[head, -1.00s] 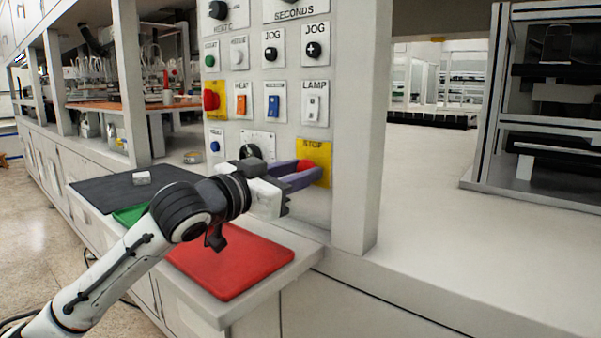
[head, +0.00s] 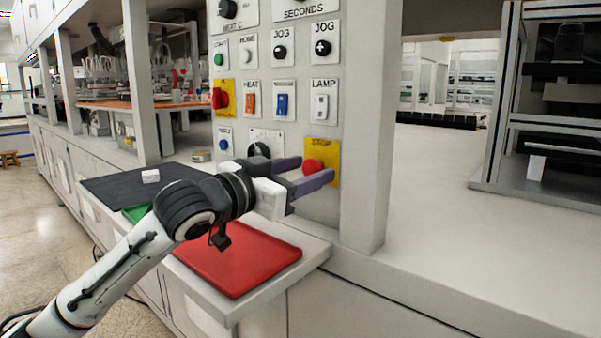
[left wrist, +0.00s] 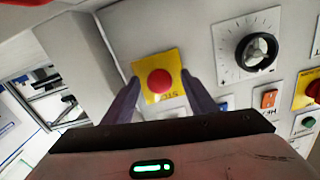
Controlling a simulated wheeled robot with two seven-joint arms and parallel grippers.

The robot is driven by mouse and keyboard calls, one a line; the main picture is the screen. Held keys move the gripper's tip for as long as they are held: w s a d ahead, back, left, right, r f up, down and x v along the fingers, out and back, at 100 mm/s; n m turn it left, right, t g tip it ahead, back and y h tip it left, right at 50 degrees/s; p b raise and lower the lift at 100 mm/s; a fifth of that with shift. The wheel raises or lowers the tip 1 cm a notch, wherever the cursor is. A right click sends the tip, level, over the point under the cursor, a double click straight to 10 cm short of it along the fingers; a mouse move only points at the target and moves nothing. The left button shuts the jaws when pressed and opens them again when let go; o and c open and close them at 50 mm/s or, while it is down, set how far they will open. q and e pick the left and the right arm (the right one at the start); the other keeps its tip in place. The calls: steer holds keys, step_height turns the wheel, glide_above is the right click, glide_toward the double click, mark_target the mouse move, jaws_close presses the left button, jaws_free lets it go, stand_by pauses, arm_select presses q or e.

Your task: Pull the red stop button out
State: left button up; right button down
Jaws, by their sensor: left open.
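The red stop button (head: 313,167) sits on a yellow plate marked STOP (head: 322,148), low on the right of the upright control panel. It also shows in the left wrist view (left wrist: 160,80), centred ahead between the fingers. My left gripper (head: 311,172) is open, its purple fingers pointing at the panel near the button. In the left wrist view the fingers (left wrist: 157,92) stand one on each side of the yellow plate, with clear space between each finger and the button. I cannot tell whether the button is pressed in. My right gripper is not in view.
A second red knob (head: 220,98) on yellow sits at the panel's left edge. A black dial (head: 259,150) is left of the stop button. A red mat (head: 238,262) and a black mat (head: 130,188) lie on the shelf below. The white counter (head: 440,190) at right is largely clear.

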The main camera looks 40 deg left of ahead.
arm_select(q)
steer(key=shift+s, duration=0.1)
steer(key=shift+s+f, duration=0.1)
steer(key=shift+s, duration=0.3)
steer(key=s+b, duration=0.1)
steer(key=s, duration=0.8)
steer(key=shift+s+a+b, duration=0.15)
steer(key=shift+a+b, duration=0.2)
steer(key=shift+a, duration=0.05)
